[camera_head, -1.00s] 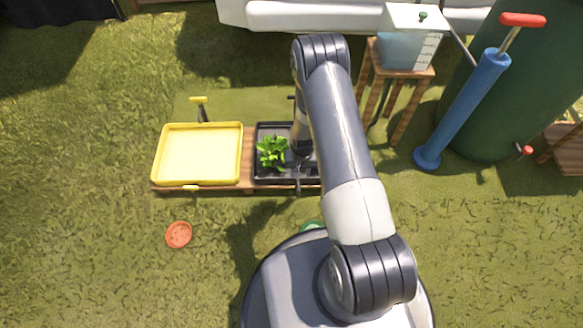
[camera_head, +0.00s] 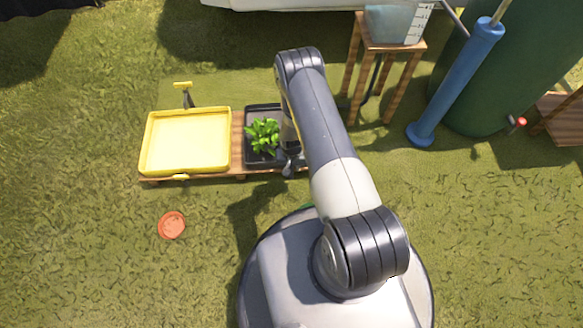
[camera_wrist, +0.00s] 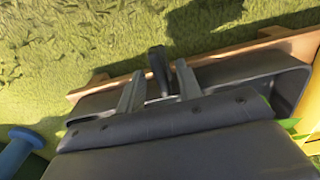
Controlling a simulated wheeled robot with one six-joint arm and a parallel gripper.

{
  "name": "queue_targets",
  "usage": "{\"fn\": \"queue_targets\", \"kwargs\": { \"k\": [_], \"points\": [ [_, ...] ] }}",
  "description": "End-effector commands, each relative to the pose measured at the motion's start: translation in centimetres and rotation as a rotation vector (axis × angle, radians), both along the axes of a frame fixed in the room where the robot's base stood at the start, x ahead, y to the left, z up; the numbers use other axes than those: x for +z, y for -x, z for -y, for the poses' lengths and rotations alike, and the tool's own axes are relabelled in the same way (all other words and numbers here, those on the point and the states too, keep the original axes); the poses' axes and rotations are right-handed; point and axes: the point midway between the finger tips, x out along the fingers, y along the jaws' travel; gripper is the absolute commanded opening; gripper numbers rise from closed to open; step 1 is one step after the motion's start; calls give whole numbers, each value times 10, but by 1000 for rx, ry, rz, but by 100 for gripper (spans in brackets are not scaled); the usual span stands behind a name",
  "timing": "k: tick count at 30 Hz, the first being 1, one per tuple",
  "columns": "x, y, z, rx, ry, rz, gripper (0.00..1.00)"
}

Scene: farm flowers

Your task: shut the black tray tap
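The black tray (camera_head: 262,107) sits on a low wooden stand, right of a yellow tray. A green plant (camera_head: 263,134) stands in it, and my arm hides its right side. In the wrist view, the tray's grey-black wall (camera_wrist: 230,72) runs across behind my gripper. A black tap handle (camera_wrist: 157,66) stands up at the tray's edge, between my fingertips. My gripper (camera_wrist: 159,80) is open, with its two fingers apart on either side of the handle and small gaps showing. In the head view my gripper (camera_head: 291,165) is at the tray's front edge, mostly hidden by my arm.
The yellow tray (camera_head: 146,145) has yellow taps at its front (camera_head: 181,177) and back (camera_head: 183,86). A red dish (camera_head: 172,225) lies on the grass. A blue pump (camera_head: 455,95), a green tank (camera_head: 520,70) and a wooden stool (camera_head: 392,47) stand at the right.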

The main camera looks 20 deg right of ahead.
Motion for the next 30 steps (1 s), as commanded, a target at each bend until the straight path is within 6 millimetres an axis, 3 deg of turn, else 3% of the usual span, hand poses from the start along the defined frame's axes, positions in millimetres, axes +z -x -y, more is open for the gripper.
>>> {"fn": "queue_targets", "kwargs": {
  "k": [9, 21, 30],
  "points": [
    [-2, 0, 0, 0, 0, 1, 33],
    [-2, 0, 0, 0, 0, 0, 0],
    [-2, 0, 0, -7, 0, 0, 0]
  ]
}}
